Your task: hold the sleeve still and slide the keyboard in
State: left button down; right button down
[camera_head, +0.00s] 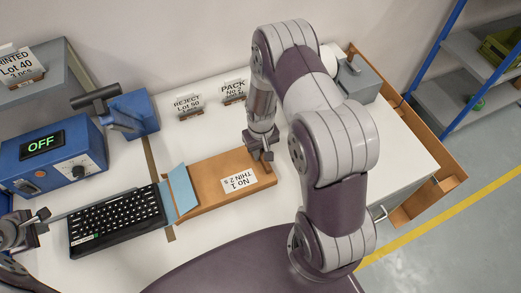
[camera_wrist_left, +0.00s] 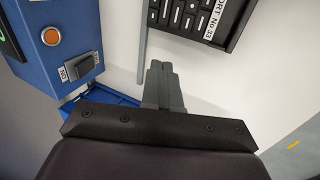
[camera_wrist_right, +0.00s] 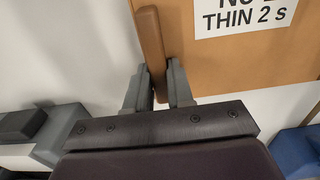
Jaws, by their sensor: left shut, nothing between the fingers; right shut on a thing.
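The black keyboard (camera_head: 118,217) lies flat on the white table, its right end against the light-blue piece (camera_head: 181,190) at the sleeve's left end. I cannot tell whether any of it is inside. The brown sleeve (camera_head: 205,182) lies to the right, labelled "No 1 THIN 2 s". My right gripper (camera_head: 264,152) is shut on a brown upright tab (camera_wrist_right: 150,42) at the sleeve's far right edge. My left gripper (camera_head: 42,215) is shut and empty at the keyboard's left end. In the left wrist view its closed fingertips (camera_wrist_left: 160,68) sit apart from the keyboard (camera_wrist_left: 205,18).
A blue machine (camera_head: 50,160) reading "OFF" and a blue clamp-like device (camera_head: 125,112) stand behind the keyboard. Signs "REJECT" (camera_head: 188,105) and "PACK" (camera_head: 234,92) stand at the back. A thin grey rail (camera_head: 95,206) runs along the keyboard's far side. The table's front right is clear.

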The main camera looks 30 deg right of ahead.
pick_arm(q)
notch_tip(320, 180, down, 8)
jog(key=shift+a+r, duration=0.1)
jog(key=shift+r, duration=0.1)
dwell(1.8)
